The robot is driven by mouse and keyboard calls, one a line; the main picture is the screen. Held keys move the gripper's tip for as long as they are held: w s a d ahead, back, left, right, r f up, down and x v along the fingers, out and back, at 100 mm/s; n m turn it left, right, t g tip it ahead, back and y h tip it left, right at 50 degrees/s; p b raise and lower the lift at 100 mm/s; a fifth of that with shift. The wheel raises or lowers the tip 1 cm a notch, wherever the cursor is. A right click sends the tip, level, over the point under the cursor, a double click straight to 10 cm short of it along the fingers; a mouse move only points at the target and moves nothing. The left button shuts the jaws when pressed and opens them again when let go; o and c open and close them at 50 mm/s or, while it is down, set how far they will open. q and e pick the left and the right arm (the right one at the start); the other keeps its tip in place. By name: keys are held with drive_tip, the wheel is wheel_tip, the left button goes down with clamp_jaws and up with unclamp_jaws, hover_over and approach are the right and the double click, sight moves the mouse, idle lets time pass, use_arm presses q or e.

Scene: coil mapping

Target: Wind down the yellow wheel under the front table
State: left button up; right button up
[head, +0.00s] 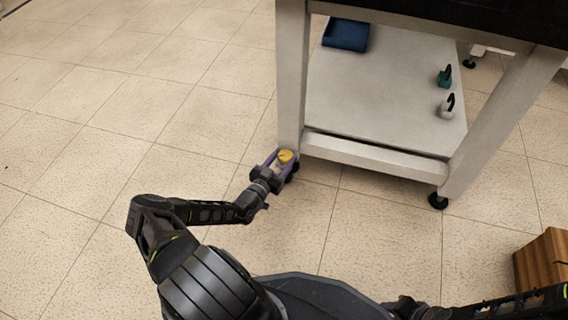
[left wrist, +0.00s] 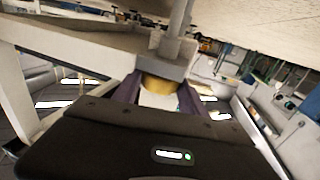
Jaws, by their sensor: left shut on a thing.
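The yellow wheel (head: 286,156) sits at the foot of the table's near left leg, just above the floor. My left gripper (head: 277,160) is shut on it, with its purple fingers on either side. In the left wrist view the yellow wheel (left wrist: 158,85) shows between the purple fingers (left wrist: 157,98), below a grey bracket. Part of the wheel is hidden behind the gripper body. The front table (head: 377,158) stands on pale legs with a lower shelf.
A blue tray (head: 346,35), a green weight-like object (head: 444,77) and a white one (head: 446,107) stand on the lower shelf. A black caster (head: 438,201) is under the right leg. A wooden box (head: 543,262) is at the right. The floor at left is clear.

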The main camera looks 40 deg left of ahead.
use_arm(q)
drive_tip(key=shift+m+h, duration=0.3)
drive_tip(key=shift+h, duration=0.1)
drive_tip(key=o, duration=1.4)
drive_tip(key=shift+c, duration=0.2)
drive_tip(key=shift+s+r+p, duration=0.1)
drive_tip(key=shift+s+p, duration=0.25)
drive_tip(key=shift+s, duration=0.2)
drive_tip(key=s+p, duration=0.2)
drive_tip(key=s, duration=0.4)
drive_tip(key=shift+s, duration=0.3)
drive_tip(key=shift+d, duration=0.1)
